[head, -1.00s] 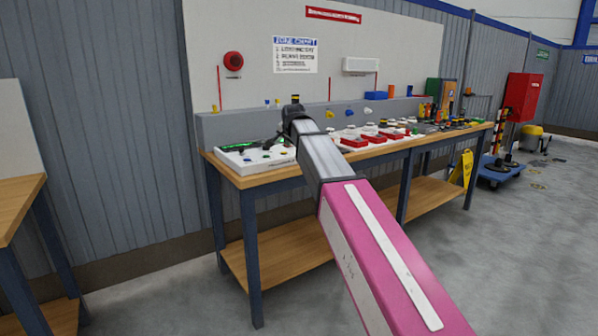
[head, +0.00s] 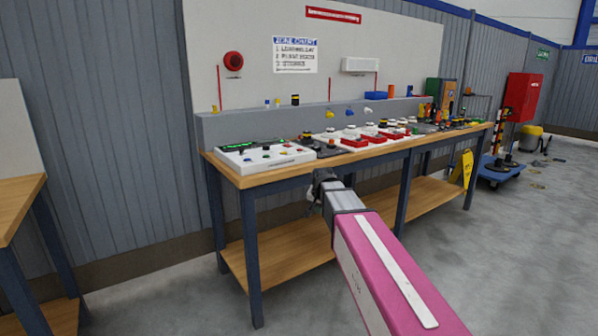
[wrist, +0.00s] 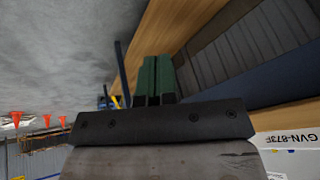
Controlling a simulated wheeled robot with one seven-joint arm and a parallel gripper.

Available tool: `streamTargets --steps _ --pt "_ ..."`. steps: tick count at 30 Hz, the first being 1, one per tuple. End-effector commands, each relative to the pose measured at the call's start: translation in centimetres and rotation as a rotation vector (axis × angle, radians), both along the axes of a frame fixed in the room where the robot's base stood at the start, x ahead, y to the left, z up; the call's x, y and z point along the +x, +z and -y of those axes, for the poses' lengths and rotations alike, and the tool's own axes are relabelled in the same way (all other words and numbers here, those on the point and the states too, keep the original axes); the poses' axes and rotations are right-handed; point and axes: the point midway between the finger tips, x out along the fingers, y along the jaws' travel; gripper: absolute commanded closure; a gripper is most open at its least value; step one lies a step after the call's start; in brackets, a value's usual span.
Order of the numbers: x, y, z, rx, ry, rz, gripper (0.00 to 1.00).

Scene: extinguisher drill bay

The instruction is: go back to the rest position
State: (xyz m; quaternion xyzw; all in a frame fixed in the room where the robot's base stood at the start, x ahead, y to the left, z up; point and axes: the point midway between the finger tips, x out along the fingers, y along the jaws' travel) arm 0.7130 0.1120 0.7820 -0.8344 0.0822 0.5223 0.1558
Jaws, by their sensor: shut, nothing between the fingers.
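My gripper is shut and empty; its green fingers (wrist: 157,78) lie side by side in the wrist view. In the head view the end of my arm (head: 325,185) is in front of the workbench (head: 262,177), around the height of its top or a little below. The fingers cannot be made out there. Nothing hangs from the gripper.
The bench carries a white panel (head: 262,158) with a green-lit display, several red-and-white boxes (head: 355,142) and small items. A yellow floor sign (head: 462,168) and a blue trolley (head: 500,175) stand at the right. Another table (head: 18,195) is at the left. The floor in front is open.

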Motion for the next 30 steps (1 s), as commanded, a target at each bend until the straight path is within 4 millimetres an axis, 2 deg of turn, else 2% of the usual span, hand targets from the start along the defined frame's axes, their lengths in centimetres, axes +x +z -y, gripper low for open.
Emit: streamTargets --steps 1,6,12,15,18,22,25,30 --pt "-2.1 -2.3 1.3 -0.017 0.018 -0.036 1.0" --pt "-7.5 -8.6 4.6 -0.066 0.099 -0.149 1.0" --pt "-14.5 -14.8 8.0 -0.099 0.199 -0.281 1.0" --pt "-17.8 -17.2 9.3 -0.106 0.249 -0.34 1.0" --pt "-20.6 -19.0 10.3 -0.107 0.289 -0.389 1.0" --pt "-22.9 -20.4 11.0 -0.107 0.326 -0.427 1.0" --pt "-23.6 -20.8 11.2 -0.107 0.338 -0.439 1.0" --pt "-23.6 -20.9 11.3 -0.106 0.343 -0.443 1.0"
